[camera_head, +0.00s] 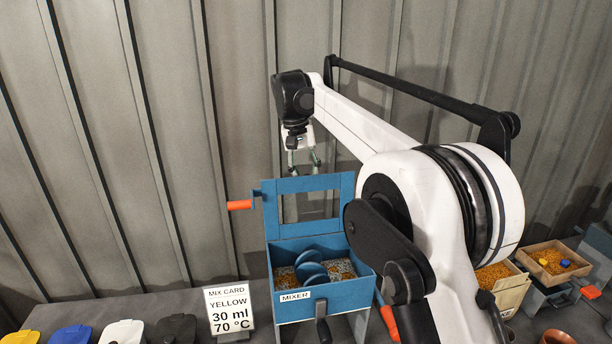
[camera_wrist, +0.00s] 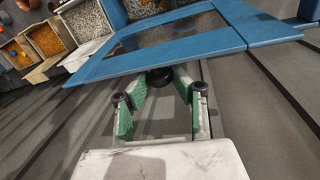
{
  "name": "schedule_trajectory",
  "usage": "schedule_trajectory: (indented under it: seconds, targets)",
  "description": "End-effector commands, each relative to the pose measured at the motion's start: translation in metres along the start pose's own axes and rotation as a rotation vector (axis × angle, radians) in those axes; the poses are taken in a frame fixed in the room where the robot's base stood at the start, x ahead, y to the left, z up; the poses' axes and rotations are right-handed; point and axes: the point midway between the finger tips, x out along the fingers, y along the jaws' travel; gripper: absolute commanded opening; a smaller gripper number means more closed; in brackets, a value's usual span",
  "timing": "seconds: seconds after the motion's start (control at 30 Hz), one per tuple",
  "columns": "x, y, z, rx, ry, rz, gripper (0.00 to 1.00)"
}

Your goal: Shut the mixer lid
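The blue mixer (camera_head: 350,290) stands on the table, labelled MIXER. Its lid (camera_head: 312,184), a blue frame with a window, stands raised at the back of the box. Blue discs (camera_head: 310,266) and pale and orange granules show in the open box. My gripper (camera_head: 304,165) hangs just above and behind the lid's top edge, fingers apart with nothing between them. In the wrist view, the lid (camera_wrist: 190,47) crosses beyond the green fingers of my gripper (camera_wrist: 158,96). I cannot tell whether the fingers touch it.
An orange handle (camera_head: 240,205) sticks out left of the lid. A mix card (camera_head: 229,310) reading YELLOW, 30 ml, 70 °C stands left of the mixer. Yellow, blue, white and black cans line the front left. Trays of orange granules (camera_head: 550,262) stand right. A ribbed wall rises behind.

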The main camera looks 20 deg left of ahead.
Motion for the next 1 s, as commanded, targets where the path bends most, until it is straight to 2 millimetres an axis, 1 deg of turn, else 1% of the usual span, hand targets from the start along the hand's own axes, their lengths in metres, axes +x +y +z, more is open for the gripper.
schedule_trajectory:
  seconds: [0.03, 0.13, 0.63, 0.77, 1.0]
  targets:
    - [0.000, 0.000, 0.000, 0.000, 0.000, -0.001, 0.13]
    - [0.000, -0.001, 0.000, 0.000, 0.000, -0.001, 0.00]
    - [0.000, 0.000, 0.003, 0.002, 0.019, -0.004, 0.00]
    - [-0.001, 0.001, 0.009, 0.007, 0.046, -0.008, 0.00]
    - [-0.002, 0.004, 0.024, 0.023, 0.129, -0.020, 0.00]
